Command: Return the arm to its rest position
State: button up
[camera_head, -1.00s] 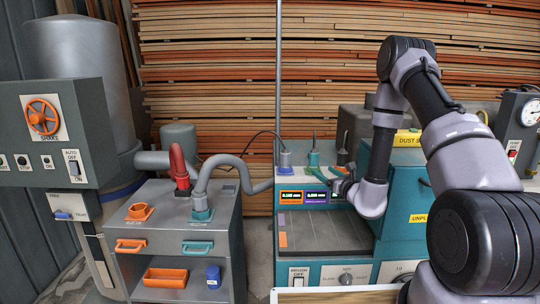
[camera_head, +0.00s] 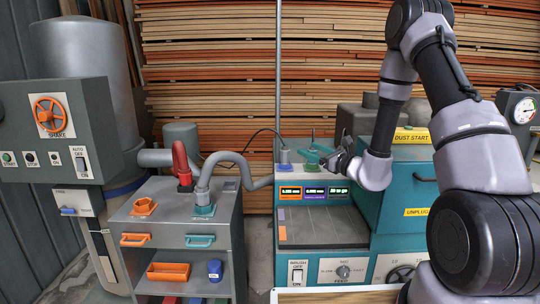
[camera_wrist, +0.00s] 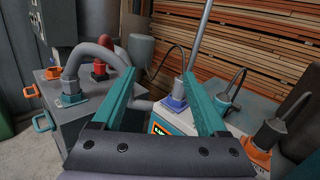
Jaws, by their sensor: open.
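My gripper (camera_head: 330,160) hangs above the back of the teal machine (camera_head: 335,238), near its row of small displays (camera_head: 313,193). In the wrist view its two teal fingers (camera_wrist: 160,100) are spread apart with nothing held between them. A blue-based probe (camera_wrist: 175,102) on the machine shows beyond the gap. My arm reaches in from the right of the head view, its forearm sloping down to the gripper.
A grey cabinet (camera_head: 180,238) with a grey hose (camera_head: 232,158) and a red plug (camera_head: 181,160) stands left of the machine. A control box (camera_head: 55,130) is at far left. A teal block labelled DUST START (camera_head: 411,137) is close to my forearm. Stacked boards line the back.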

jog(key=s+a+r+n+g+y, duration=0.1)
jog(key=s+a+r+n+g, duration=0.2)
jog(key=s+r+n+g, duration=0.45)
jog(key=s+a+r+n+g+y, duration=0.1)
jog(key=s+a+r+n+g, duration=0.35)
jog(key=s+r+n, duration=0.55)
jog(key=s+d+r+n+t+h, duration=0.2)
jog(key=s+d+h, duration=0.4)
jog(key=d, duration=0.3)
jog(key=s+d+r+n+t+h, duration=0.2)
jog(key=s+d+h, duration=0.4)
jog(key=d, duration=0.3)
jog(key=shift+s+n+t, duration=0.4)
jog(key=shift+s+n, duration=0.05)
jog(key=shift+s, duration=0.4)
